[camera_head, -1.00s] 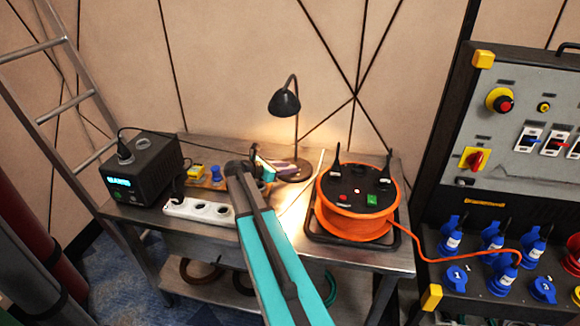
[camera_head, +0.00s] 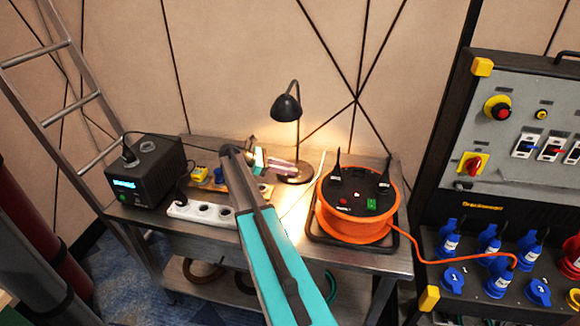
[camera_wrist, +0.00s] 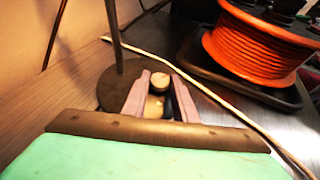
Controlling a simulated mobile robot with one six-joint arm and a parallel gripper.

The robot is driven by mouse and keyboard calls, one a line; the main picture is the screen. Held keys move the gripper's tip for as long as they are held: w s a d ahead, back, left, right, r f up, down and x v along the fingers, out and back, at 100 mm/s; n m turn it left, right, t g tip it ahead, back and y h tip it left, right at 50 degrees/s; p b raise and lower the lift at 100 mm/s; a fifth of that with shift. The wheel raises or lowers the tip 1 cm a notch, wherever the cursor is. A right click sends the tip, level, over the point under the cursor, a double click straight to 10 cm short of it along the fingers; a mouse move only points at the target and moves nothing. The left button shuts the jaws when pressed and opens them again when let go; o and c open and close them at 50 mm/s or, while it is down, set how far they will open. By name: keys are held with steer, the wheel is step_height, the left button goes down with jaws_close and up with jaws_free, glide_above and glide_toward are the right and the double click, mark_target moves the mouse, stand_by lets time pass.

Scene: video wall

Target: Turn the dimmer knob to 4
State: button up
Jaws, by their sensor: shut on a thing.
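The wrist view shows a small round beige knob (camera_wrist: 158,81) between the two fingertips of my gripper (camera_wrist: 161,76), in front of the dark lamp base (camera_wrist: 116,82). I take it for the dimmer knob; its scale and any number are not readable. My gripper is shut on it, with a pale finger on each side. In the head view my gripper (camera_head: 283,166) reaches over the metal bench to the desk lamp's foot. The knob cannot be made out there, hidden by the gripper. The black desk lamp (camera_head: 286,108) is lit.
An orange cable reel (camera_head: 355,205) stands close on the right; a pale cable (camera_wrist: 228,108) runs between it and my gripper. On the left are a white power strip (camera_head: 202,212), a wooden board with small parts, and a black power unit (camera_head: 148,175). A socket panel stands far right.

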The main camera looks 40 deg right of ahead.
steer(key=shift+w+r+m+g+y, duration=0.15)
steer(key=shift+w+m+g+y, duration=0.25)
steer(key=shift+m+g, duration=0.15)
steer(key=o, duration=1)
steer(key=shift+o, duration=0.2)
steer(key=shift+s, duration=0.15)
steer(key=shift+p, duration=0.3)
